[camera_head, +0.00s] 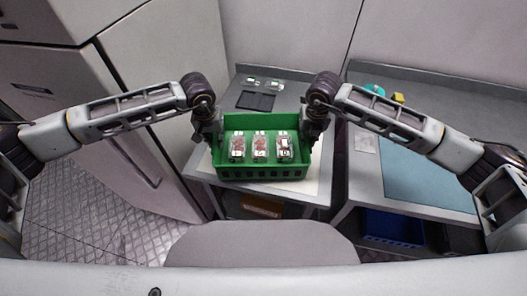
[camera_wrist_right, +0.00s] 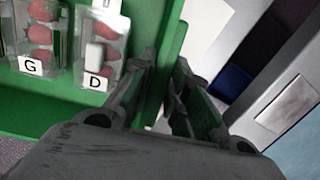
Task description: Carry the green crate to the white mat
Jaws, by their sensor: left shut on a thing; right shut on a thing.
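The green crate (camera_head: 262,173) is in the middle of the head view, level, with three clear berry boxes (camera_head: 259,146) inside. My left gripper (camera_head: 210,132) is shut on its left side wall and my right gripper (camera_head: 313,132) on its right side wall. The white mat (camera_head: 318,172) shows around the crate's sides and front on the grey table. I cannot tell whether the crate rests on it or hangs just above. In the right wrist view the fingers (camera_wrist_right: 166,75) straddle the crate's green wall (camera_wrist_right: 60,112), beside boxes labelled G and D.
A second table on the right holds a blue-grey mat (camera_head: 425,180) and a small yellow thing (camera_head: 398,98). A blue crate (camera_head: 392,226) stands below it. A tall pale cabinet (camera_head: 150,130) stands close on the left.

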